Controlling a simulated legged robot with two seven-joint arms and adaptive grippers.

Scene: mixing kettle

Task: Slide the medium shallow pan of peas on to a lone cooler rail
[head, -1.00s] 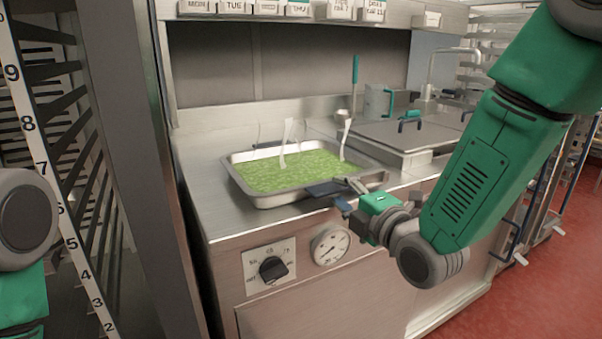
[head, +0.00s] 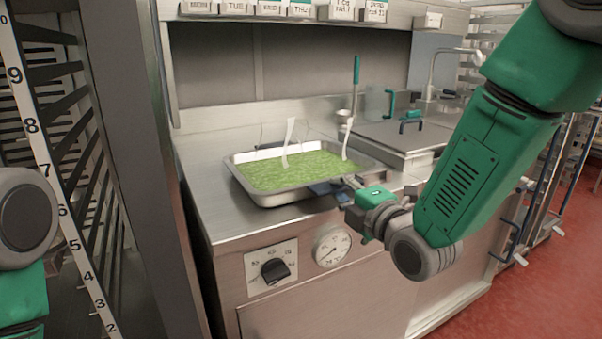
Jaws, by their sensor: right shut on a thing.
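The shallow metal pan of green peas (head: 238,178) sits on the steel counter of the kettle unit. My right gripper (head: 326,188) is shut on the pan's near rim, toward its right corner; the fingertips are partly hidden. The cooler rack (head: 85,165) stands at the left with dark rails and a numbered strip (head: 35,140) running from 2 up to 9 and beyond. The rails that show look empty. Part of my left arm shows at the left edge, but its gripper is out of view.
A dark rack post (head: 135,150) stands between the rack and the counter. Pale strips and a ladle with a green handle (head: 356,75) are at the pan's far side. A lidded kettle (head: 400,135) is to the right. A dial and knob (head: 273,270) are on the front.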

